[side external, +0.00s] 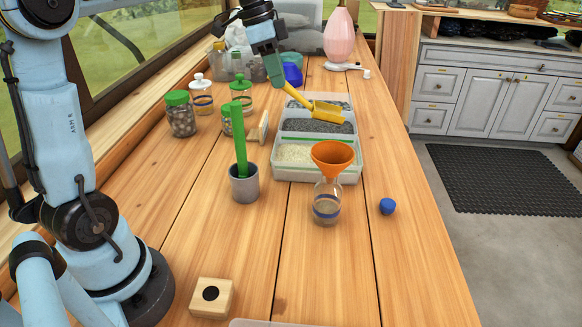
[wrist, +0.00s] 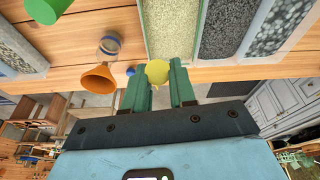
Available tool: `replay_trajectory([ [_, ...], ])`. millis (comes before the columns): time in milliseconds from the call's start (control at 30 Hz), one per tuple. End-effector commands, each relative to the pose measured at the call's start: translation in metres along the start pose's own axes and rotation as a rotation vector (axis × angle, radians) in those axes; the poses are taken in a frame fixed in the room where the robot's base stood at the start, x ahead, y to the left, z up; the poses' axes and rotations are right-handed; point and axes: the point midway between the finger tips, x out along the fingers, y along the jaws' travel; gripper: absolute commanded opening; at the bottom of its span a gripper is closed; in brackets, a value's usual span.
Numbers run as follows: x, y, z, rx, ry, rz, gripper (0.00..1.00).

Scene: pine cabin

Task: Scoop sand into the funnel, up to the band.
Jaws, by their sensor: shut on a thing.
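My gripper (side external: 281,82) is shut on the handle of a yellow scoop (side external: 326,111). The scoop is held over the dark gravel part of the tray; I cannot tell whether anything lies in its bowl. In the wrist view the scoop (wrist: 158,72) shows end-on between the green fingers. The orange funnel (side external: 333,156) sits in the mouth of a clear jar (side external: 327,189) with a blue band (side external: 326,207). The jar's fill level is unclear. Pale sand (side external: 296,153) lies in the tray's near compartment. The funnel (wrist: 98,79) is left of my gripper in the wrist view.
The grey tray (side external: 314,178) also holds dark gravel (side external: 336,128) and pebbles. A grey cup (side external: 244,187) with a green stick (side external: 240,140) stands left of the jar. Lidded jars (side external: 181,115) stand at left. The front table is mostly clear.

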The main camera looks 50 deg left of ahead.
Motion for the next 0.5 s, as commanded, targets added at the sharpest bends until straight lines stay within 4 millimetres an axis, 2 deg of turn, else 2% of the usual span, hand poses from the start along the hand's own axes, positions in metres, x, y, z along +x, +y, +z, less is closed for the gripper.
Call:
replay_trajectory([
  [100, 0.011, -0.011, -0.007, -0.029, -0.035, -0.010, 0.00],
  [233, 0.017, -0.017, -0.010, -0.047, -0.053, -0.015, 0.00],
  [367, 0.026, -0.018, -0.008, -0.051, -0.058, -0.016, 0.00],
  [500, 0.047, -0.019, -0.002, -0.051, -0.057, -0.016, 0.00],
])
